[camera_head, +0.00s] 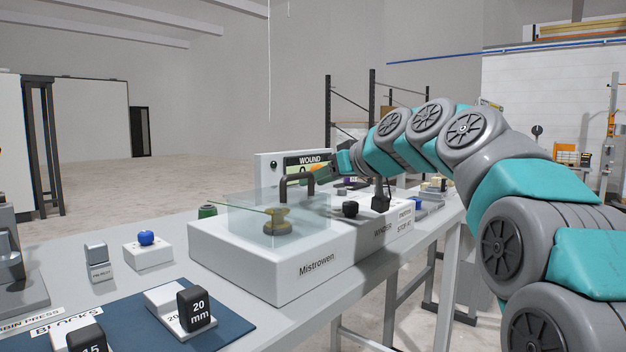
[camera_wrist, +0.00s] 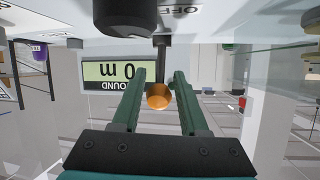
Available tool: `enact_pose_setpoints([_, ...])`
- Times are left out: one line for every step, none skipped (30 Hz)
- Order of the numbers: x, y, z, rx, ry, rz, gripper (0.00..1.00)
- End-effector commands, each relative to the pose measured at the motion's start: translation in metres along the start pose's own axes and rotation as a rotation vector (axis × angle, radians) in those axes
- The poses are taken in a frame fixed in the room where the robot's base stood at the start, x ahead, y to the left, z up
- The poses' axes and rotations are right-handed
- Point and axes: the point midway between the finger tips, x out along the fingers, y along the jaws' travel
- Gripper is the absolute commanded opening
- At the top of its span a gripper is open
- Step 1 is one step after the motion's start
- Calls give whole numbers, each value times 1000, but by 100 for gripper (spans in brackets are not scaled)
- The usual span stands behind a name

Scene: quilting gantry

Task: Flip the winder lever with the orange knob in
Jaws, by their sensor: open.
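In the wrist view, the orange knob (camera_wrist: 159,96) sits between the two fingers of my gripper (camera_wrist: 160,88). The fingers are open, one on each side of it; contact with either finger cannot be made out. A dark lever stem (camera_wrist: 161,52) runs from the knob to the white winder top. In the head view, the white winder housing (camera_head: 262,264) stands on the bench.
A WOUND display (camera_wrist: 112,72) reads 0 m, upside down in the wrist view. A large black knob (camera_wrist: 125,14) is close to the lever. In the head view, a clear cover (camera_head: 250,212) with a dark handle (camera_head: 297,184) stands over a spool. A blue button (camera_head: 146,238) is at the left.

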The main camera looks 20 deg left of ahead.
Motion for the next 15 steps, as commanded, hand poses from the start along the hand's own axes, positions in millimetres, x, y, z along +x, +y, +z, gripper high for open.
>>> enact_pose_setpoints([7,0,-1,-1,0,0,43])
enact_pose_setpoints([10,0,-1,-1,0,1,43])
enact_pose_setpoints([13,0,-1,-2,0,1,43])
enact_pose_setpoints([15,0,-1,-2,1,1,43])
enact_pose_setpoints([16,0,-1,-2,1,1,43])
enact_pose_setpoints([17,0,-1,-2,1,1,43])
enact_pose_setpoints([18,0,-1,-2,1,1,43])
enact_pose_setpoints([18,0,-1,-1,1,1,43])
enact_pose_setpoints([18,0,-1,-1,1,1,43])
enact_pose_setpoints([17,0,-1,-1,1,1,43])
enact_pose_setpoints([17,0,-1,-1,1,1,43])
enact_pose_setpoints([17,0,-1,-1,1,1,43])
enact_pose_setpoints([17,0,0,-1,1,1,40])
enact_pose_setpoints([17,0,0,-1,1,1,37])
enact_pose_setpoints([17,0,0,-1,1,1,32])
